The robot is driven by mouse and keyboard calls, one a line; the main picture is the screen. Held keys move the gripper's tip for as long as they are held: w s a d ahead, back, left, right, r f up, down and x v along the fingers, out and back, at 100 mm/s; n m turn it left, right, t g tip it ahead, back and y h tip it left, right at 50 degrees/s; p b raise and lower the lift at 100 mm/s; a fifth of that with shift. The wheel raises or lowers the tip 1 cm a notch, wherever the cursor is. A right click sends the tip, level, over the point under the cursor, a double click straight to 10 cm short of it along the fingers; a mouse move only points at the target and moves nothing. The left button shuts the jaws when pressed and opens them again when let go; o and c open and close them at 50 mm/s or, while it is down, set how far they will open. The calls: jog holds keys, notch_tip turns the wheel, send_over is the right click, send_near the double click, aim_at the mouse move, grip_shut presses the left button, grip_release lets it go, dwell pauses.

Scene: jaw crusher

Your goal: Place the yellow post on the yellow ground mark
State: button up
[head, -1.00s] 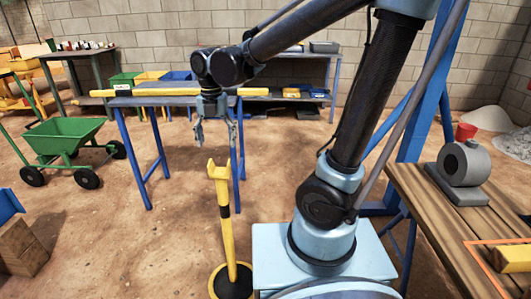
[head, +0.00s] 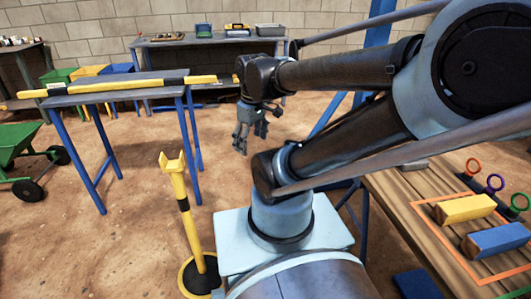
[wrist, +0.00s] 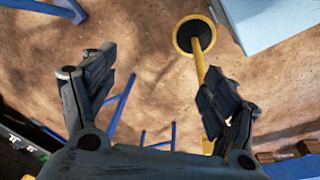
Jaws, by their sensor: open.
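The yellow post (head: 182,210) has a forked top and a black band, and stands upright on a round black base left of my arm in the head view. A yellow ring (head: 183,287) shows around the black base; I cannot tell whether it is the ground mark or the base's own rim. The post also shows in the wrist view (wrist: 199,62), partly behind the right finger. My gripper (head: 250,138) is open and empty, pointing down, to the right of the post top and apart from it. It also fills the lower wrist view (wrist: 160,85).
A blue trestle (head: 196,135) with a yellow and black bar (head: 125,89) stands behind the post. A wooden bench (head: 400,205) at right holds a yellow block (head: 468,208) and a blue block (head: 498,240). A green wheelbarrow (head: 15,145) is at left. Bare ground lies around the post.

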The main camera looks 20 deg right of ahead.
jog(key=s+d+f+m, duration=0.3)
jog(key=d+m, duration=0.1)
jog(key=m, duration=0.3)
jog(key=shift+s+d+f+m, duration=0.15)
jog(key=shift+f+m, duration=0.1)
jog(key=shift+m, duration=0.15)
jog(key=shift+w+f, duration=0.2)
jog(key=shift+w, duration=0.25)
dwell(0.6)
